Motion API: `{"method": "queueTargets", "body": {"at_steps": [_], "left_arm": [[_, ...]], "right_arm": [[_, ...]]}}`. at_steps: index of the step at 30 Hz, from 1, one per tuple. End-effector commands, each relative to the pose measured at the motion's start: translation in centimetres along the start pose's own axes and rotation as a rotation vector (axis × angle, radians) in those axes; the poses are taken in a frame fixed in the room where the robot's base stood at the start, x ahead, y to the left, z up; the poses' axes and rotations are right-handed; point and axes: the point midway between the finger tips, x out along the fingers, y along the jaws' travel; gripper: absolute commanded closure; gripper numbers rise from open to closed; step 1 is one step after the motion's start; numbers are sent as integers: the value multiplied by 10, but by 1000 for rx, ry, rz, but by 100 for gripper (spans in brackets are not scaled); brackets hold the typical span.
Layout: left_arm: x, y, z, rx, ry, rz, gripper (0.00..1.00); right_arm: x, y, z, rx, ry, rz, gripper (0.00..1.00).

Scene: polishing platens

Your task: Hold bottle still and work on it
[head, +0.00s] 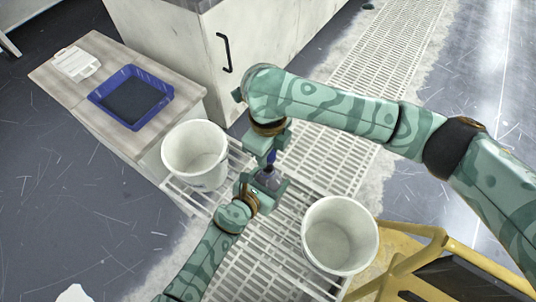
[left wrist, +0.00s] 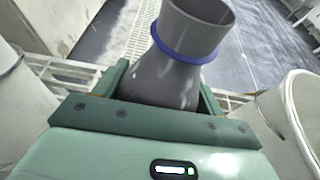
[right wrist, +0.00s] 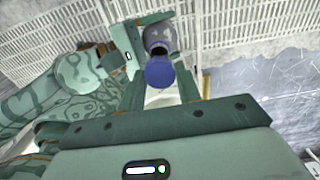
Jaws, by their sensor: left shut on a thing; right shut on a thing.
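A grey bottle (head: 268,179) with an open mouth and a blue ring at its neck is in my left gripper (head: 266,184). In the left wrist view the bottle (left wrist: 170,78) stands between the jaws, its mouth uncovered. My right gripper (head: 269,152) is just above it, shut on a blue cap (head: 271,157). In the right wrist view the cap (right wrist: 160,73) is between the fingertips, and the bottle (right wrist: 157,38) shows beyond it with a dark opening. The cap looks apart from the bottle. The lower part of the bottle is hidden by the left jaws.
A white bucket (head: 195,155) stands left of the grippers and another (head: 340,236) to the right. A blue tray (head: 131,99) sits on a bench at upper left. A yellow frame (head: 405,262) is at lower right. White grating (head: 375,70) covers the floor.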

Motion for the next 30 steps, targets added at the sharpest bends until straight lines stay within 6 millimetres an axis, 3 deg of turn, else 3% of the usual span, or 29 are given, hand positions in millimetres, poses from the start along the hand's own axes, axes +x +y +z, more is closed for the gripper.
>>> {"method": "queueTargets", "body": {"at_steps": [7,8,10,11,22,30], "left_arm": [[0,0,0,0,0,0,94],[0,0,0,0,0,0,27],[0,0,0,0,0,0,8],[0,0,0,0,0,0,5],[-10,0,2,3,0,1,5],[-70,1,5,5,-2,1,5]], "right_arm": [[-4,0,0,0,0,0,94],[-4,0,0,0,0,0,94],[-4,0,0,0,0,0,94],[-4,0,0,0,1,0,94],[-13,0,0,0,-4,-6,94],[-54,0,0,0,-24,-37,94]]}}
